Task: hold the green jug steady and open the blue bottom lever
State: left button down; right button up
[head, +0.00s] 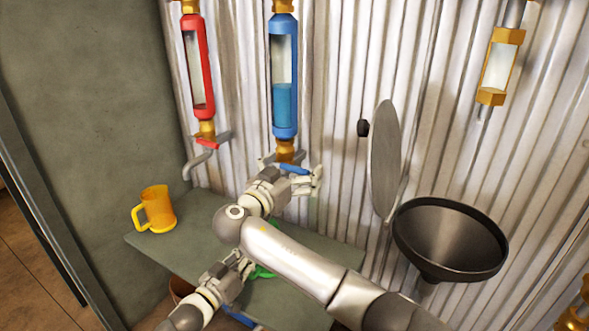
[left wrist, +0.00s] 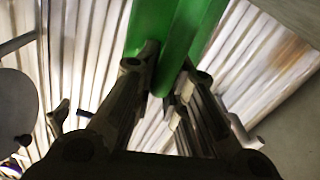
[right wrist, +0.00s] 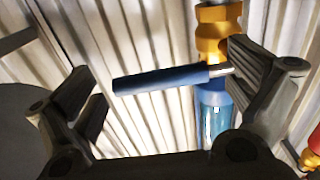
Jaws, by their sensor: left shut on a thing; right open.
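The green jug (head: 264,271) is mostly hidden behind my arms, low over the grey shelf. My left gripper (head: 246,262) is shut on it; in the left wrist view the green part (left wrist: 170,35) passes between the fingers (left wrist: 172,72). The blue bottom lever (head: 294,168) sticks out below the blue tube (head: 284,75). My right gripper (head: 291,172) is open around the lever; in the right wrist view the lever (right wrist: 160,79) lies between the spread fingers (right wrist: 165,72). I cannot tell whether a finger touches it.
A red tube (head: 197,70) with its own lever hangs to the left. A yellow mug (head: 155,210) stands on the grey shelf (head: 150,250). A dark funnel (head: 450,240) and a round grey disc (head: 386,160) are to the right. Corrugated wall stands close behind.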

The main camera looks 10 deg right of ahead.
aim_at(284, 164)
pick_arm(q)
jog(key=shift+f, duration=0.25)
pick_arm(e)
jog(key=c, duration=1.4)
jog(key=shift+r, duration=0.1)
jog(key=r+n, duration=0.1)
jog(key=n, duration=0.2)
jog(key=shift+w+a+r, duration=0.1)
jog(key=shift+a+r, duration=0.05)
jog(key=shift+r, duration=0.2)
jog(key=n, duration=0.1)
jog(key=r+n, duration=0.2)
jog(key=shift+w+a+n, duration=0.35)
jog(key=shift+a+n, duration=0.05)
jog(key=n, duration=0.1)
jog(key=w+a+r+n, duration=0.1)
jog(key=n, duration=0.1)
jog(key=shift+r+n, duration=0.2)
jog(key=shift+n, duration=0.1)
jog(key=shift+w+a+r+n, duration=0.25)
jog(key=shift+a+n, duration=0.1)
jog(key=shift+n, duration=0.5)
jog(key=shift+w+a+r+n, duration=0.25)
jog(key=shift+a+n, duration=0.1)
jog(key=shift+n, duration=0.5)
